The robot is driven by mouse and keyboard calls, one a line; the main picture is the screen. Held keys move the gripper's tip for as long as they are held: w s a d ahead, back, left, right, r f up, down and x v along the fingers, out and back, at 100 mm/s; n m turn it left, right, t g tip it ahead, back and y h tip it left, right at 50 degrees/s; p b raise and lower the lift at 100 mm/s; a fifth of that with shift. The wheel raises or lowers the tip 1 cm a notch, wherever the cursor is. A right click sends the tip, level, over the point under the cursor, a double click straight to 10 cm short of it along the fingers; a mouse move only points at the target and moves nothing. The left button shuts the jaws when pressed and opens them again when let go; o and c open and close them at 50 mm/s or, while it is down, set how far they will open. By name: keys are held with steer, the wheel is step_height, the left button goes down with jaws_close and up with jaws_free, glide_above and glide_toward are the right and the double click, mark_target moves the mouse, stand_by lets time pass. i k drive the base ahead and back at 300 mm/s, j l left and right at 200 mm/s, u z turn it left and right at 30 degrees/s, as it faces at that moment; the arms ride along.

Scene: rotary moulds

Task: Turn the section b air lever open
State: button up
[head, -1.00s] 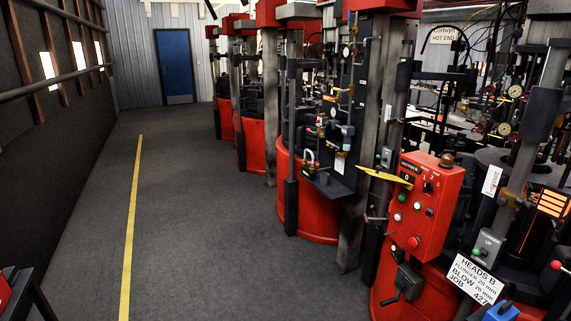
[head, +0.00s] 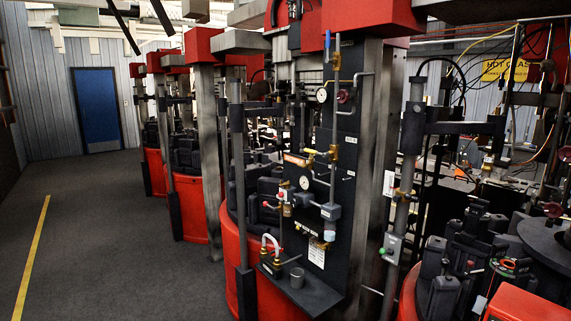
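A dark upright valve panel (head: 345,215) stands on the nearest full machine, carrying pipes, gauges and small levers. A lever with a yellow handle (head: 313,152) sticks out to the left from a brass valve at the panel's mid height. A blue-handled lever (head: 327,42) stands upright on a pipe near the panel's top. No label that I can read tells which lever belongs to section b. My gripper is not in view.
Red machine bases (head: 182,205) line the right side of the aisle. The grey floor (head: 105,230) on the left is clear, with a yellow line (head: 30,258). A shelf (head: 300,288) with a cup juts out below the panel. A blue door (head: 99,113) is at the back.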

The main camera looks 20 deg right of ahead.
mark_target(309, 151)
steer(key=i+j+z, duration=0.1)
steer(key=i+z, duration=0.15)
steer(key=i, duration=0.2)
steer(key=i+j+z, duration=0.25)
steer(key=i, duration=0.2)
steer(key=i+j+z, duration=0.25)
steer(key=i, duration=0.15)
steer(key=i+j+z, duration=0.35)
steer(key=i+j, duration=0.15)
steer(key=j, duration=0.15)
steer(key=i+j+z, duration=0.2)
steer(key=j, duration=0.15)
steer(key=i+j+z, duration=0.15)
steer(key=j, duration=0.25)
